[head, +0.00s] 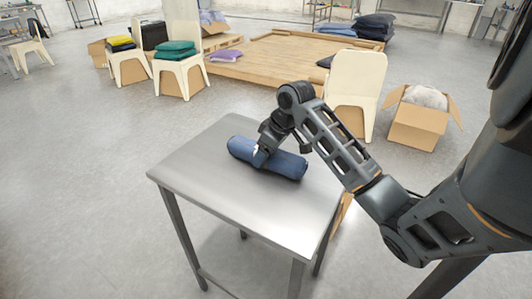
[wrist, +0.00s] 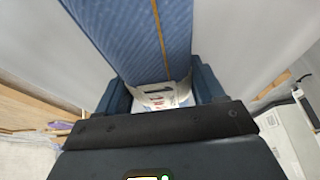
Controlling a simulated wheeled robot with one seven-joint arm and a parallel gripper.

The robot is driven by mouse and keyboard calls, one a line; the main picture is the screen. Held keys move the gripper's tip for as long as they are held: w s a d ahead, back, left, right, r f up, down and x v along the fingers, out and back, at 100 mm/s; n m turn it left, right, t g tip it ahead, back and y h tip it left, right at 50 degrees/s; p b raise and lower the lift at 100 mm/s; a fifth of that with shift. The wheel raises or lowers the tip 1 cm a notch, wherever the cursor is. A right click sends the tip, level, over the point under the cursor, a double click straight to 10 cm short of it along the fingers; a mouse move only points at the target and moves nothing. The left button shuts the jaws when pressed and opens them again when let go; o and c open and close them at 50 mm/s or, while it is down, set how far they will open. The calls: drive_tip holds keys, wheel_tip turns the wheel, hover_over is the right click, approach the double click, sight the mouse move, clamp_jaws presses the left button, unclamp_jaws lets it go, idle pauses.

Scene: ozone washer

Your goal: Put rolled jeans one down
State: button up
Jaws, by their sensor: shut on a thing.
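The rolled jeans (head: 285,163) are a dark blue roll on or just above the steel table (head: 190,176); I cannot tell whether they touch it. My gripper (head: 262,153) comes down from above and is shut on the roll near its middle. In the wrist view the blue denim roll (wrist: 135,35) with an orange seam runs between the two fingers of my gripper (wrist: 162,95). The part of the roll behind the fingers is hidden.
The table top is otherwise bare, with free room in front of and left of the roll. Behind stand pale chairs (head: 355,85), one with green folded cloth (head: 175,48), a cardboard box (head: 418,125) and a low wooden platform (head: 285,60).

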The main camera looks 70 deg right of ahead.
drive_tip(key=shift+f, duration=0.2)
drive_tip(key=o, duration=1.3)
drive_tip(key=shift+r, duration=0.25)
drive_tip(key=v, duration=1.1)
drive_tip(key=shift+s+a+r, duration=0.1)
drive_tip(key=shift+s+r, duration=0.2)
drive_tip(key=shift+r, duration=0.05)
